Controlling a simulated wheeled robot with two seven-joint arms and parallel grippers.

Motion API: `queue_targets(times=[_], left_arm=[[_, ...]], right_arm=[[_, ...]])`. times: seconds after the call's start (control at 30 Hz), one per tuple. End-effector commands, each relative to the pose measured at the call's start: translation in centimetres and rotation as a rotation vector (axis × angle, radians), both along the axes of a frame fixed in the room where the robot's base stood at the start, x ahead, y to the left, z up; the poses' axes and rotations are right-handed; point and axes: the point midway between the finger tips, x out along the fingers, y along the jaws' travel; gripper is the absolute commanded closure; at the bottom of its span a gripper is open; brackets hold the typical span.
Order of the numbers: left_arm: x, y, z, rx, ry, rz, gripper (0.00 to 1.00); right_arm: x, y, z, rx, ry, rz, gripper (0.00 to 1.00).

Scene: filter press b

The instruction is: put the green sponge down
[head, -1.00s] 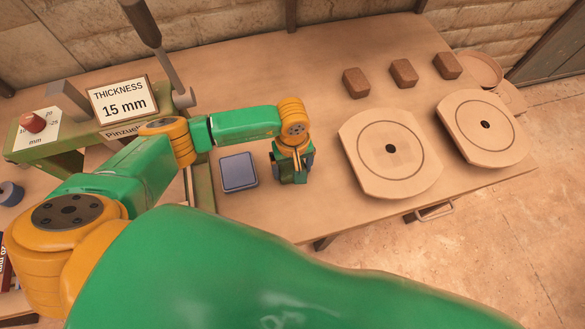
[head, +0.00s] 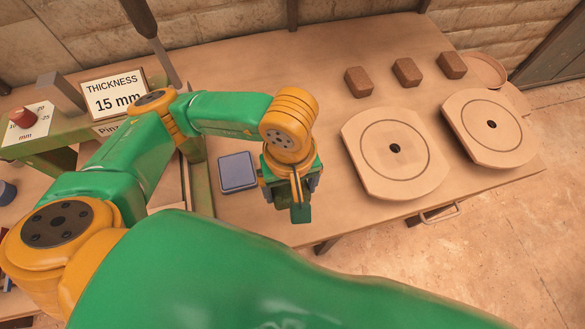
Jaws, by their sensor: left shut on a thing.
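The green sponge (head: 302,214) is a small dark green piece at the tips of my left gripper (head: 297,200). The left gripper points down and is shut on the sponge, and the fingers hide part of it. The sponge shows over the front part of the wooden table (head: 375,228). From this angle I cannot tell whether it touches the tabletop. My right gripper is not in view.
A blue-grey square pad (head: 238,172) lies just left of the gripper. Two round-grooved wooden plates (head: 370,172) (head: 510,148) lie to the right. Brown blocks (head: 359,82) stand behind them. A thickness sign (head: 114,92) stands at the left. Bare tabletop lies behind the gripper.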

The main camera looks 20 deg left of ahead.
Motion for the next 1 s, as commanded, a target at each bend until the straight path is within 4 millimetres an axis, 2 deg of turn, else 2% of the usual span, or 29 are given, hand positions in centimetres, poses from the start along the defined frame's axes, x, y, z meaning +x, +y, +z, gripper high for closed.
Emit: queue_targets(times=[0.1,0.2,0.37,0.47,0.57,0.7,0.8,1.0], left_arm=[[-2.4,-0.8,0.9,-0.003,-0.004,-0.009,0.76],[-3.6,-1.2,1.7,-0.004,-0.001,-0.005,0.76],[-4.1,-1.1,2.0,-0.001,-0.001,-0.005,0.76],[-2.8,0.0,2.2,0.002,-0.001,-0.067,0.76],[-0.5,2.1,2.9,0.003,-0.003,-0.194,0.76],[2.7,5.2,4.6,0.000,-0.003,-0.390,0.76],[4.2,6.8,5.8,-0.003,-0.002,-0.500,0.76],[5.1,7.9,6.5,-0.006,0.003,-0.585,0.76]], right_arm=[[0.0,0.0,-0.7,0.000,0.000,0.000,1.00],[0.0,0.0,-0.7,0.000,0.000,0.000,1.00],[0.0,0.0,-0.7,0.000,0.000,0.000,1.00],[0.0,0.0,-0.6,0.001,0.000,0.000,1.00],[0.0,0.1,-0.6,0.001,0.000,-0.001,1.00],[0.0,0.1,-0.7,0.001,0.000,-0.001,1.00],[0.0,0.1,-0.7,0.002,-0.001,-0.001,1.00],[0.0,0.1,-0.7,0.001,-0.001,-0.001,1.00]])
